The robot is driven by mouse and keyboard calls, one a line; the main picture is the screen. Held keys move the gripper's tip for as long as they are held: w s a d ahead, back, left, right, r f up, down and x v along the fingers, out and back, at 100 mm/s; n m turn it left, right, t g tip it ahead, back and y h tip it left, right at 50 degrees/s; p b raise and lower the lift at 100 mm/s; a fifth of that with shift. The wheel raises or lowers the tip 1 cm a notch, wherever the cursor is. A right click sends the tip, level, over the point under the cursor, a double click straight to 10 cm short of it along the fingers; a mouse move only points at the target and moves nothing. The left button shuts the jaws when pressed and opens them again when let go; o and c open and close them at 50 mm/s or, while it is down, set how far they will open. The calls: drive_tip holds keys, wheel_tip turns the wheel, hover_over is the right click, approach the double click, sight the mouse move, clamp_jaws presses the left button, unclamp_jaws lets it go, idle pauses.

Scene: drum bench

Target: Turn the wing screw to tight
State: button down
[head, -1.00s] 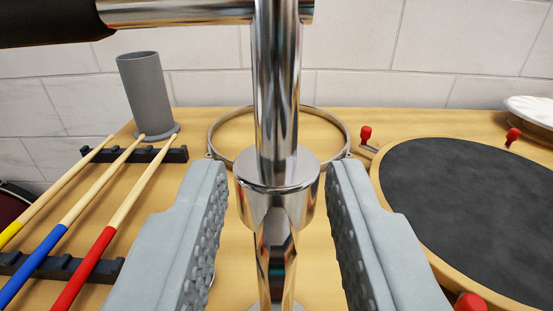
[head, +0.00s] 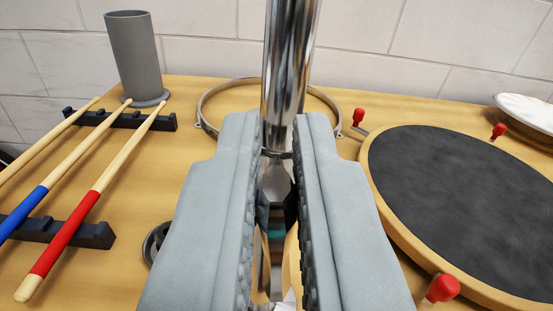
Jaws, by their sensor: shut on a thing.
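My gripper (head: 278,140) is closed in around the chrome stand, with one grey, ridged finger on each side. A narrow shiny metal piece (head: 275,184) shows between the fingers, and I take it to be the wing screw that they are shut on. Most of it is hidden by the fingers, so its wings and its angle cannot be made out. The upright chrome post (head: 291,70) rises beyond and above the fingertips.
Drumsticks (head: 85,210) lie on dark racks at the left, near a grey cylinder (head: 137,55). A metal hoop (head: 222,92) lies behind the post. A round black pad (head: 460,205) with red-tipped fittings (head: 443,288) is close on the right.

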drive_tip(key=c, duration=1.5)
unclamp_jaws()
drive_tip(key=shift+s, duration=0.1)
drive_tip(key=s, duration=1.7)
drive_tip(key=shift+s, duration=0.15)
drive_tip(key=s+r, duration=0.4)
drive_tip(key=s, duration=0.7)
drive_tip(key=s+r+m, duration=0.1)
drive_tip(key=s+r, duration=0.3)
drive_tip(key=s, duration=0.7)
drive_tip(key=shift+s+d+r+g, duration=0.15)
drive_tip(key=shift+s+d+g, duration=0.15)
drive_tip(key=shift+d, duration=0.15)
